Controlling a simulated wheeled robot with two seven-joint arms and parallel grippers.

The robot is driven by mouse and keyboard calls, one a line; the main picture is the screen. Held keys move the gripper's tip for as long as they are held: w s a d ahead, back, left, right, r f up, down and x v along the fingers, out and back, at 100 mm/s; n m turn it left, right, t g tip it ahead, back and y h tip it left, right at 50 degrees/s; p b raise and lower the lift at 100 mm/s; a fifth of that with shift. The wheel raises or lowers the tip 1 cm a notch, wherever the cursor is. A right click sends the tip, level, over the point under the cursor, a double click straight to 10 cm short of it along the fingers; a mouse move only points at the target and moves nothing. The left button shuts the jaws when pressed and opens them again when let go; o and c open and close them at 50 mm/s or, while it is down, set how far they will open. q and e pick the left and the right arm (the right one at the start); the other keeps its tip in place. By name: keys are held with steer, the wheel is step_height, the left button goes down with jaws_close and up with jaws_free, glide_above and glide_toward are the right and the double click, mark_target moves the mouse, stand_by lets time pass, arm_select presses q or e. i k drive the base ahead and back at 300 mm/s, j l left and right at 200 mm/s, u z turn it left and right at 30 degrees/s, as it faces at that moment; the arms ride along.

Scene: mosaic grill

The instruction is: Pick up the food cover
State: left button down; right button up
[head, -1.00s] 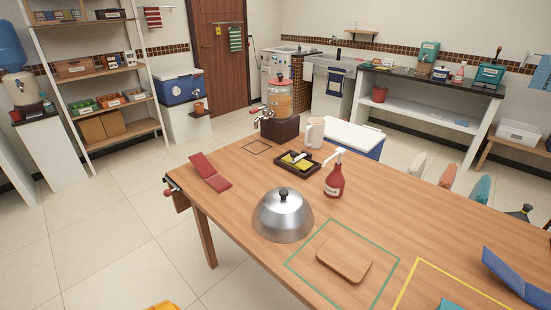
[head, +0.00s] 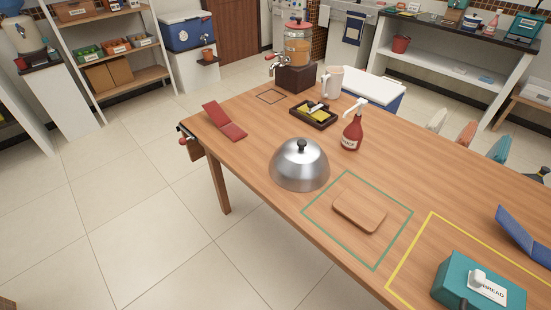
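The food cover (head: 299,168) is a shiny silver dome with a black knob on top. It sits on the wooden table (head: 262,183) near its front edge, in the middle of the head view. It stands just left of the green outlined square and appears upright. Neither of my grippers shows in this view. What lies under the cover is hidden.
A wooden board (head: 360,210) lies inside the green outline. A red sauce bottle (head: 352,132) stands behind the cover, beside a black tray (head: 313,114). A red folded item (head: 225,122) lies to the left. A teal bread box (head: 478,284) is at the lower right.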

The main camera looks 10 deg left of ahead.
mark_target(301, 156)
steer(key=i+j+z, duration=0.25)
steer(key=j+z, duration=0.2)
steer(key=i+j+z, duration=0.1)
steer(key=j+z, duration=0.35)
steer(key=j, duration=0.2)
steer(key=j+z, duration=0.45)
steer(key=j, duration=0.15)
steer(key=j+z, duration=0.45)
steer(key=j, duration=0.2)
